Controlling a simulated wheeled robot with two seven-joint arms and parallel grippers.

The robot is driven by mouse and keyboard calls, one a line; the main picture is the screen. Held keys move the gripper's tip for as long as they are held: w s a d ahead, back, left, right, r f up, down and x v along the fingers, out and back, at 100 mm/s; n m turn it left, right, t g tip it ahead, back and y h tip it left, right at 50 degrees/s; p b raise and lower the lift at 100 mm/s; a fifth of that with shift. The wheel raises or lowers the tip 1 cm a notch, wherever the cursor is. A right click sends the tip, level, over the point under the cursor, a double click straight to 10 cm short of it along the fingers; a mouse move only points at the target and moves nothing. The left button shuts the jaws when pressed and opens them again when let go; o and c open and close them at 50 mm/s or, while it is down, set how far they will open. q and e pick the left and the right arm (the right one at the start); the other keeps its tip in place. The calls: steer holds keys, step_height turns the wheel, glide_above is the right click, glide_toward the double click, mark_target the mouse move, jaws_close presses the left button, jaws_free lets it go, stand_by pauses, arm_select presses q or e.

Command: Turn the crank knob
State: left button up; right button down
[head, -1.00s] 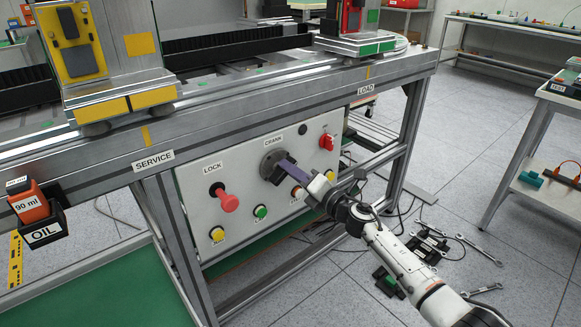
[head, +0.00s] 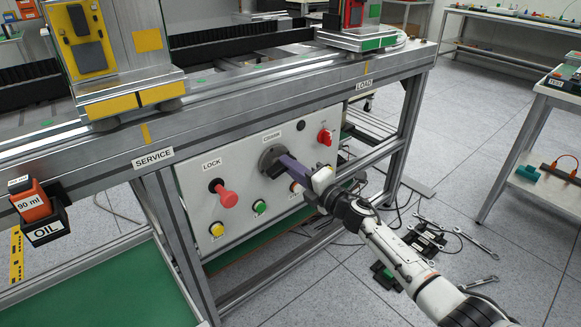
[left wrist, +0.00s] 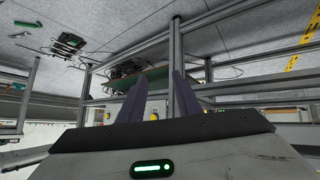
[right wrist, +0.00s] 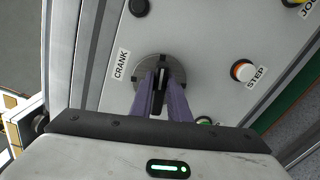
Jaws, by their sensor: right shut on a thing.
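The crank (head: 271,160) is a dark round disc on the white control panel (head: 233,198), under a CRANK label. In the right wrist view the crank disc (right wrist: 140,98) sits behind my fingers, with a dark handle part between them. My right gripper (head: 284,163) has purple fingers and is shut on the crank knob, which the fingers mostly hide. The same right gripper shows in the right wrist view (right wrist: 160,88). My left gripper (left wrist: 160,85) shows only in the left wrist view, with its two fingers apart and nothing between them.
A red LOCK knob (head: 227,196) sticks out left of the crank. Green (head: 259,207) and yellow (head: 217,229) buttons are below, and a red switch (head: 324,137) is at right. Tools (head: 430,240) lie on the floor.

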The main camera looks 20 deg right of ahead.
steer(key=shift+f, duration=0.15)
steer(key=c, duration=1.7)
jaws_free()
arm_select(q)
steer(key=shift+r, duration=0.15)
steer(key=shift+s+a+r+p, duration=0.1)
steer(key=shift+a+r+p, duration=0.2)
steer(key=shift+p, duration=0.95)
arm_select(e)
steer(key=v, duration=1)
steer(key=shift+s+d, duration=0.1)
steer(key=shift+s, duration=0.1)
arm_select(q)
steer(key=shift+d, duration=0.1)
